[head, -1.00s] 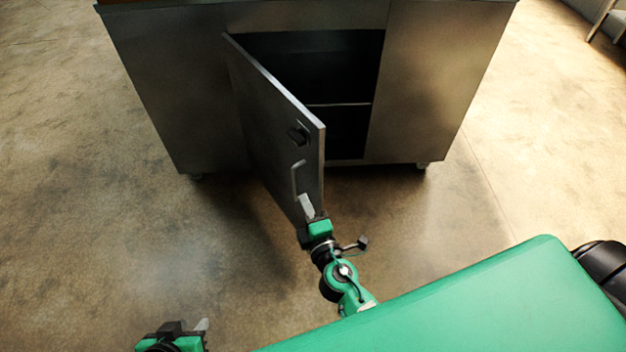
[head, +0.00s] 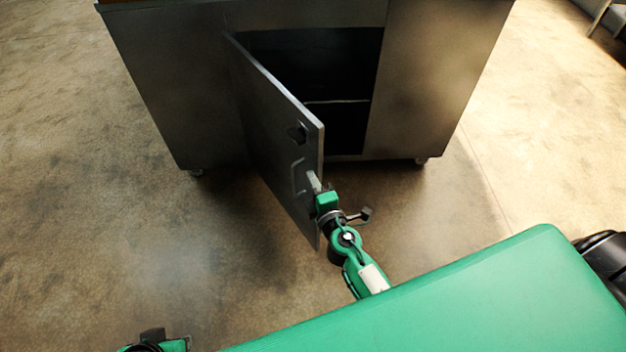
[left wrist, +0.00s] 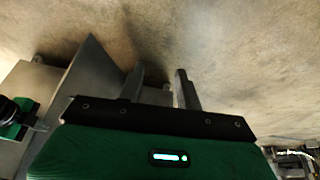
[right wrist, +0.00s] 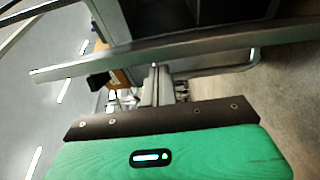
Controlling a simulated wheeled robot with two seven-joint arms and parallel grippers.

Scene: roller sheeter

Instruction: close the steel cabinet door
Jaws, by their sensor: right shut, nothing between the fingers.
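The steel cabinet door (head: 270,130) stands ajar, hinged at its left side and swung out towards me. A dark latch (head: 297,133) and a bar handle (head: 297,178) are on its outer face. My right gripper (head: 314,181) is shut and empty, its fingertips close by the handle and the door's free edge; contact is unclear. In the right wrist view the door's edge (right wrist: 190,46) crosses above the shut fingers (right wrist: 158,88), with the handle (right wrist: 225,68) to their right. My left gripper (left wrist: 160,85) is open and empty, low at the bottom left of the head view, partly cut off.
The steel cabinet (head: 430,80) stands ahead on casters, its dark opening (head: 340,85) showing a shelf edge. The concrete floor (head: 110,230) is clear left and right of the door. A chair (head: 606,15) is at the far right corner.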

